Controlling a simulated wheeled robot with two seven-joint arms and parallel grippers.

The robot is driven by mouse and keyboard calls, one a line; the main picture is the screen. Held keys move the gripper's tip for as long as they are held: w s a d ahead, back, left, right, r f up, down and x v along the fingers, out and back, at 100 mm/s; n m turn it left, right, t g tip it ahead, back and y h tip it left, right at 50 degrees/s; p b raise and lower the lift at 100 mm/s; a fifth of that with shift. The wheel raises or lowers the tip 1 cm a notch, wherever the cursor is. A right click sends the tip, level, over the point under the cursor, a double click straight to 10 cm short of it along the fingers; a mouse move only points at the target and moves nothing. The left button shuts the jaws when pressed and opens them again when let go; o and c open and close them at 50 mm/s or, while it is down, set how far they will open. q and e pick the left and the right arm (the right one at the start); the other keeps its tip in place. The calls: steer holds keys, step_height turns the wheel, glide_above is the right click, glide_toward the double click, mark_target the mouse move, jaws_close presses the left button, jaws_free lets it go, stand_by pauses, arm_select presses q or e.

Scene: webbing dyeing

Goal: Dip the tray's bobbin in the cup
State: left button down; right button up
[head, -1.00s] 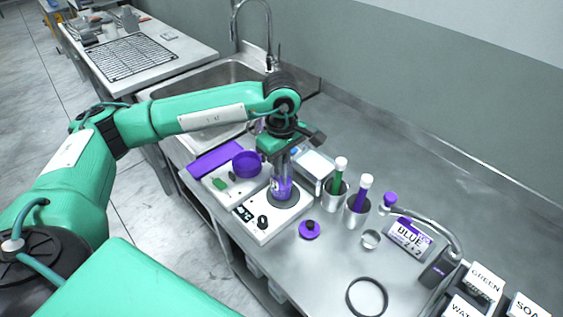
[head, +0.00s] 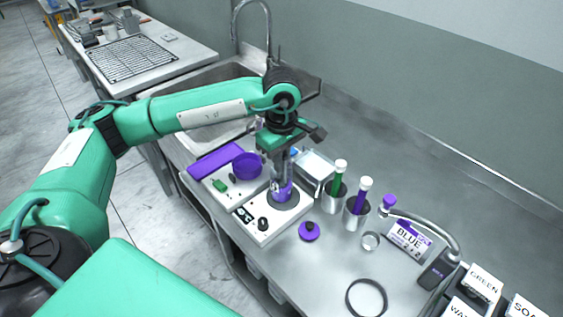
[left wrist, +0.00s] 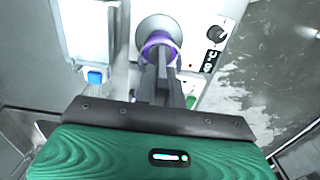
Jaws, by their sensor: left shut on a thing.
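The cup (head: 284,191), with purple in it, stands on the round plate of a white hotplate (head: 262,226). My left gripper (head: 281,178) points down over the cup, with its fingertips at or inside the cup's mouth. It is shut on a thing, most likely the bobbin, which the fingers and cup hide. In the left wrist view the shut fingers (left wrist: 161,72) run to the purple ring of the cup (left wrist: 160,44). My right gripper is out of view.
Right of the hotplate are a purple lid with a black knob (head: 309,231), two metal cups with a green (head: 338,180) and a purple (head: 361,194) stick, and a BLUE label box (head: 409,239). A clear box (head: 315,168) stands close behind. The right-hand back counter is free.

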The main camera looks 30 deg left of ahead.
arm_select(q)
steer(key=shift+r+p, duration=1)
steer(key=shift+r, duration=2.8)
steer(key=shift+r+p, duration=0.75)
steer(key=shift+r, duration=1.25)
